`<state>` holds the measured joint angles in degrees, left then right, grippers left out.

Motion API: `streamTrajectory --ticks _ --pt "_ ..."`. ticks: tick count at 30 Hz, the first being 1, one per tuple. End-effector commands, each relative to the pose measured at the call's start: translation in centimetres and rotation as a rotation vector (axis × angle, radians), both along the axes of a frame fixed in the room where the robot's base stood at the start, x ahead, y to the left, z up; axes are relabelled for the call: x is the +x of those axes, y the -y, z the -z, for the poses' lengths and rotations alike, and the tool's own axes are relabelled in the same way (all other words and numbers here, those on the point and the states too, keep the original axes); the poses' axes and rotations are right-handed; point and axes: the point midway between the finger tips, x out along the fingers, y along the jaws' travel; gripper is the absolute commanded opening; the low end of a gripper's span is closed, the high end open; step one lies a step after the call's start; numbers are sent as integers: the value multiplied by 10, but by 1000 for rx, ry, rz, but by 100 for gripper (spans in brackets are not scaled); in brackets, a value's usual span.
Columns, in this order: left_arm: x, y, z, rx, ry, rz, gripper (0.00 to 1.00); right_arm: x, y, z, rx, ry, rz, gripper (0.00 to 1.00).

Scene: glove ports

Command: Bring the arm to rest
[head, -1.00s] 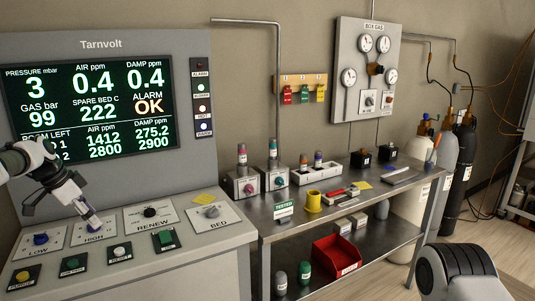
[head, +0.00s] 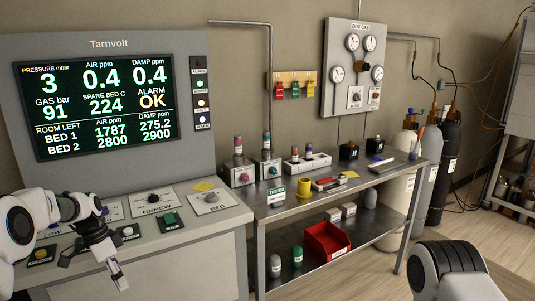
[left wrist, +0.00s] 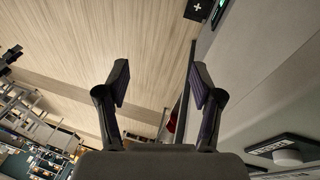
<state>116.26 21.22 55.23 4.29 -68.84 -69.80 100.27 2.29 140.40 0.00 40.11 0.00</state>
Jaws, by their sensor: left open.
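My left gripper (head: 120,280) hangs low in front of the console, pointing down, apart from its knobs and buttons. In the left wrist view the gripper (left wrist: 160,85) has its two fingers spread, with nothing between them; pale wood floor shows beyond. My left arm (head: 40,215) comes in from the left and hides part of the console's left side, including most of the LOW plate and part of the HIGH plate. My right gripper is not in view.
The grey console (head: 225,250) carries RENEW and BED knobs (head: 210,198) and a screen (head: 95,105) reading ALARM OK. A metal bench (head: 340,190) to the right holds bottles and a yellow cup (head: 303,185). A red bin (head: 327,241) sits on its lower shelf. Gas cylinders (head: 447,155) stand beyond.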

Motion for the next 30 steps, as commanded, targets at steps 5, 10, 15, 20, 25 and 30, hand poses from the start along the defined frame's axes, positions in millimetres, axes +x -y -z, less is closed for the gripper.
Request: streamTrajectory --ticks 5,10,15,20,25,30 --pt "-62 54 98 30 -172 29 66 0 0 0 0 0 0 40" --pt "-170 105 196 119 -322 -28 66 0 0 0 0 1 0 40" --pt "-311 139 251 249 -398 -170 66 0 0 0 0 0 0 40" --pt "-417 150 240 347 -319 -444 66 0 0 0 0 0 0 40" --pt "-408 150 227 309 -119 -765 66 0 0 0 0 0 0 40" --pt "-388 150 228 276 -51 -901 66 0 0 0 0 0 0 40"
